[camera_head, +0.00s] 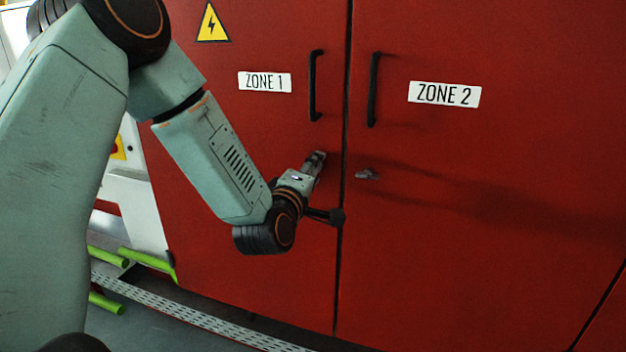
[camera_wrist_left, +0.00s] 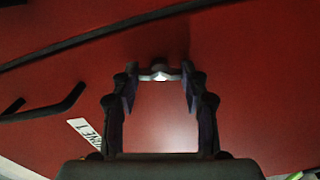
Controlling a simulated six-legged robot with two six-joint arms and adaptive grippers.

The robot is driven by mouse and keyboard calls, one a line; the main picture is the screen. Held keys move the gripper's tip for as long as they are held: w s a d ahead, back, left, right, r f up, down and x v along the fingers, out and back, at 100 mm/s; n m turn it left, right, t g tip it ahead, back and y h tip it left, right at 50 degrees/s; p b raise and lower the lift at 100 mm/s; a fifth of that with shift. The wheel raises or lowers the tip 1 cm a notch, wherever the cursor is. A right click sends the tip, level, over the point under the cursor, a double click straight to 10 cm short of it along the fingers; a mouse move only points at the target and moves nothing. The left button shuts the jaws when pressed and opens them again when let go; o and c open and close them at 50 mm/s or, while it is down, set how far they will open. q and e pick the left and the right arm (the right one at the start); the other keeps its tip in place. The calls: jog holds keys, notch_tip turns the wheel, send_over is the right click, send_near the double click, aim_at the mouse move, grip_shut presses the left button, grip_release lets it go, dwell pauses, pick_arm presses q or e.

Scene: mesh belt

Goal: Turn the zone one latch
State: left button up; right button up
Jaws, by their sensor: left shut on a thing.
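The zone one latch (camera_wrist_left: 160,70) is a small grey metal piece on the red left door (camera_head: 230,140). In the wrist view it sits between the two fingertips of my left gripper (camera_wrist_left: 160,77). In the head view my left gripper (camera_head: 316,160) reaches the door just left of the seam, below the black handle (camera_head: 313,85), and hides most of the latch. The left gripper is shut on the latch. The white ZONE 1 label (camera_head: 265,82) is above and to the left. My right gripper is not in view.
The red right door (camera_head: 500,200) has a ZONE 2 label (camera_head: 444,94), a black handle (camera_head: 374,90) and a grey latch (camera_head: 367,174) close to the right of my gripper. Green bars (camera_head: 145,262) and a perforated metal strip (camera_head: 190,318) lie low at the left.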

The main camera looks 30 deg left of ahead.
pick_arm(q)
jog(key=shift+f+n+b, duration=0.1)
jog(key=shift+n+b, duration=0.6)
jog(key=shift+n, duration=0.5)
jog(key=o, duration=1.2)
jog(key=shift+c, duration=0.2)
jog(key=shift+s, duration=0.15)
jog(key=v, duration=0.7)
jog(key=shift+s+d, duration=0.1)
jog(key=shift+s, duration=0.05)
